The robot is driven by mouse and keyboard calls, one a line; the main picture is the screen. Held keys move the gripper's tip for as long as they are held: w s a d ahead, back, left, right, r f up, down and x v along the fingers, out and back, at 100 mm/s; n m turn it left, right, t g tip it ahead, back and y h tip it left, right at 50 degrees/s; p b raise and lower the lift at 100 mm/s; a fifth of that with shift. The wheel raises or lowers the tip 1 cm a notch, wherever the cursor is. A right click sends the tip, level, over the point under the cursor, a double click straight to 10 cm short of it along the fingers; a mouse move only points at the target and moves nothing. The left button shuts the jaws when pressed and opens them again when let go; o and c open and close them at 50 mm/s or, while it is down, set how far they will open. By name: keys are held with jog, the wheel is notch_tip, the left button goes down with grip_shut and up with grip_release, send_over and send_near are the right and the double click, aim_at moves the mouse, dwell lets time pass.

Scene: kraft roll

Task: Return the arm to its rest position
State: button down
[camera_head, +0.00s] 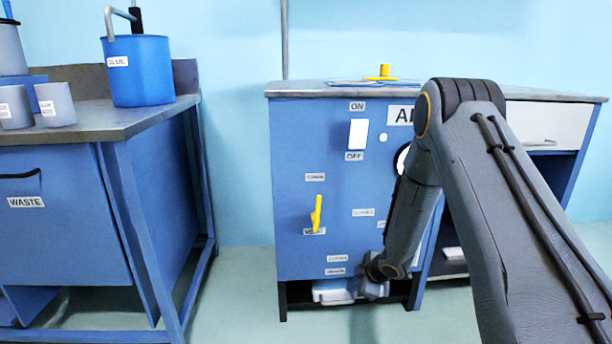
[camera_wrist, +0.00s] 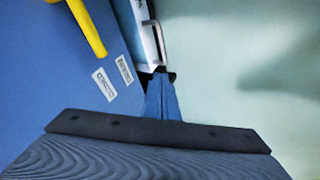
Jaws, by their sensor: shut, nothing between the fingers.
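My arm reaches in from the right of the head view and bends down in front of the blue cabinet (camera_head: 290,180). My gripper (camera_head: 362,284) is low at the cabinet's front, near its bottom edge. It also shows in the wrist view (camera_wrist: 160,85), where its narrow fingers are together with nothing seen between them. Whether it touches the cabinet cannot be told.
A yellow lever (camera_head: 316,213) sticks out of the cabinet front, left of my gripper. A white tray with a metal handle (camera_wrist: 155,40) sits low by the fingers. A workbench with a blue bucket (camera_head: 140,72) stands left. Open floor (camera_head: 240,290) lies between.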

jog(key=s+a+r+m+h, duration=0.1)
jog(key=s+a+r+m, duration=0.1)
jog(key=s+a+r, duration=0.35)
jog(key=s+a+r+m+g+h, duration=0.1)
jog(key=s+a+r+m, duration=0.15)
jog(key=r, duration=0.55)
jog(key=s+a+r+m+h, duration=0.1)
jog(key=s+a+r, duration=0.25)
jog(key=r, duration=0.35)
jog(key=s+a+r+m+g, duration=0.15)
jog(key=s+r, duration=0.25)
jog(key=s, duration=0.7)
jog(key=s+a+r+m+g+y, duration=0.1)
jog(key=s+a+r+g, duration=0.15)
jog(key=s, duration=0.85)
jog(key=s+a+r+m+g, duration=0.15)
jog(key=s+r, duration=0.35)
jog(key=s, duration=0.7)
jog(key=d+r+m+p, duration=0.3)
jog(key=d+r+p, duration=0.7)
jog(key=p, duration=0.7)
jog(key=d+r+m+h+p, duration=0.1)
jog(key=d+r+m+p, duration=0.2)
jog(key=d+r+p, duration=0.7)
notch_tip(320, 180, up, 5)
jog(key=p, duration=0.7)
jog(key=shift+w, duration=0.2)
jog(key=shift+d+t, duration=0.1)
jog(key=shift+t, duration=0.15)
